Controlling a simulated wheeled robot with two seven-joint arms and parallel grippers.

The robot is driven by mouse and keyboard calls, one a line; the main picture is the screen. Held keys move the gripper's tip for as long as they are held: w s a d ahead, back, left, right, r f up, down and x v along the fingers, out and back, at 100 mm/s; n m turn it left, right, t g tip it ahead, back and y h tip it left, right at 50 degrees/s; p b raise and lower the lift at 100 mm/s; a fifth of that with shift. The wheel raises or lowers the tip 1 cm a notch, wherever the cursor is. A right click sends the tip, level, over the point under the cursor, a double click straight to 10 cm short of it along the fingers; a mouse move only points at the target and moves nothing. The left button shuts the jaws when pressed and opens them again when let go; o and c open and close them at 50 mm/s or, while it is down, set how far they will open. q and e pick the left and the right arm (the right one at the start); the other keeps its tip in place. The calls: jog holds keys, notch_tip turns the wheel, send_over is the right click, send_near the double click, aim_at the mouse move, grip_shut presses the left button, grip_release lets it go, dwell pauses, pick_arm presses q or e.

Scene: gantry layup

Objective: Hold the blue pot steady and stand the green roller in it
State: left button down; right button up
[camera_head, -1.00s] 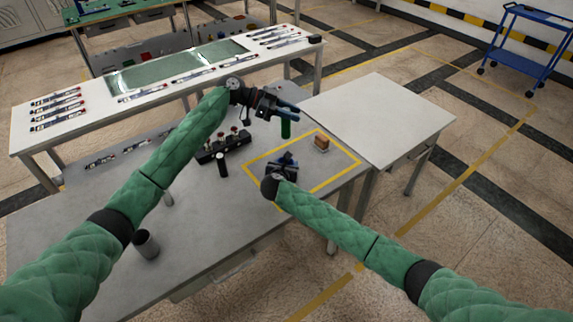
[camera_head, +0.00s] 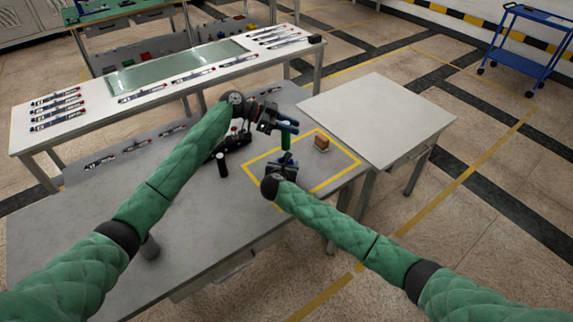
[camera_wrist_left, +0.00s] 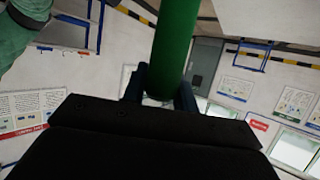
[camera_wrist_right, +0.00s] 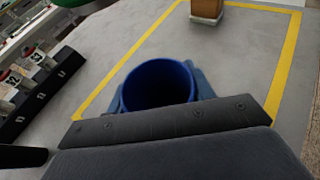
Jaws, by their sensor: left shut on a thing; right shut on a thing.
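The green roller (camera_head: 286,141) hangs upright under my left gripper (camera_head: 287,127), which is shut on it. In the left wrist view the roller (camera_wrist_left: 176,40) stands between the two fingertips (camera_wrist_left: 160,92). The blue pot (camera_wrist_right: 158,82) is upright with its open mouth facing up in the right wrist view; no roller shows inside it. My right gripper (camera_wrist_right: 160,103) is shut on the pot, with fingers at its sides. In the head view my right gripper (camera_head: 283,163) is just below the roller, and the pot is mostly hidden there.
A brown block (camera_head: 321,143) sits within the yellow taped square (camera_head: 331,182) on the grey table (camera_head: 215,215). A black rack (camera_head: 235,141) and a dark cylinder (camera_head: 222,166) stand left of it. A grey cup (camera_head: 150,248) is partly behind my left arm. A white-topped table (camera_head: 380,115) adjoins at right.

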pick_arm(q)
jog(key=shift+f, duration=3.7)
jog(key=c, duration=1)
grip_release()
jog(key=v, duration=1.2)
pick_arm(e)
jog(key=o, duration=1)
jog(key=shift+o, duration=0.2)
